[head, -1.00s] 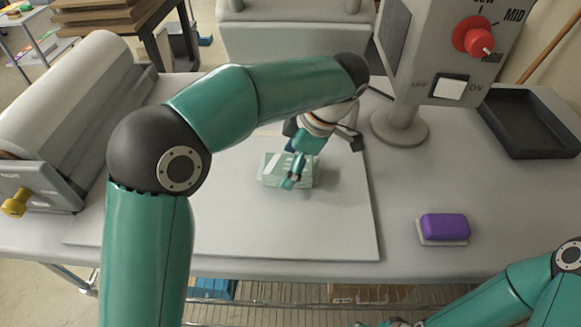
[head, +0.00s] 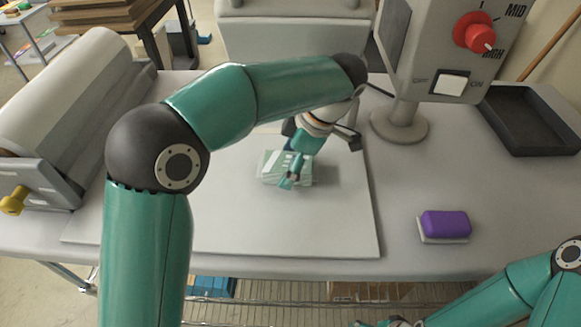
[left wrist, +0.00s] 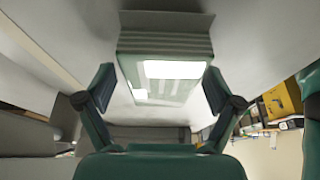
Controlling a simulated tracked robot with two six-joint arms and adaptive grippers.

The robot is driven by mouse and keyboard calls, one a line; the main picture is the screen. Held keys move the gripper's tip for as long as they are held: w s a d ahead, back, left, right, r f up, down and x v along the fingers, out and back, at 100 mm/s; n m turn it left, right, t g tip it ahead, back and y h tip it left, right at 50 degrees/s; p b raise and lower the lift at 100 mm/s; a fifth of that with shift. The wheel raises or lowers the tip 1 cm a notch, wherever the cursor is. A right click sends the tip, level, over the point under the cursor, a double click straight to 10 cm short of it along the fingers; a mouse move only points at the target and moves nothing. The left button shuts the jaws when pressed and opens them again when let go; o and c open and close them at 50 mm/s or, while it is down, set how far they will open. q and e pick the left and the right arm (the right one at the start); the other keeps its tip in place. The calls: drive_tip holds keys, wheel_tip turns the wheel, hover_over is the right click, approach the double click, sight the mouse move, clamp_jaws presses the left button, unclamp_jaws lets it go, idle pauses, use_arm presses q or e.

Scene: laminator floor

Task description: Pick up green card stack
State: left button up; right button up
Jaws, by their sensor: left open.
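The green card stack (head: 272,168) lies on the pale board (head: 310,225) on the table, a pale green block with white patches on top. My left gripper (head: 291,178) is over the stack in the head view and partly covers it. In the left wrist view the stack (left wrist: 165,72) shows between and beyond the two open fingers of my left gripper (left wrist: 160,92), with space on both sides. The head view does not show whether a finger touches it. My right arm shows at the lower right, but its gripper jaws are not clear.
A purple block on a pale base (head: 445,225) lies right of the board. A grey control box (head: 440,55) with a red knob stands behind on a round foot. A black tray (head: 530,122) is at the right, a large roller machine (head: 70,110) at the left.

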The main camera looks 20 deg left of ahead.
use_arm(q)
drive_tip(key=c, duration=1.4)
drive_tip(key=shift+o, duration=0.2)
drive_tip(key=shift+r, duration=0.2)
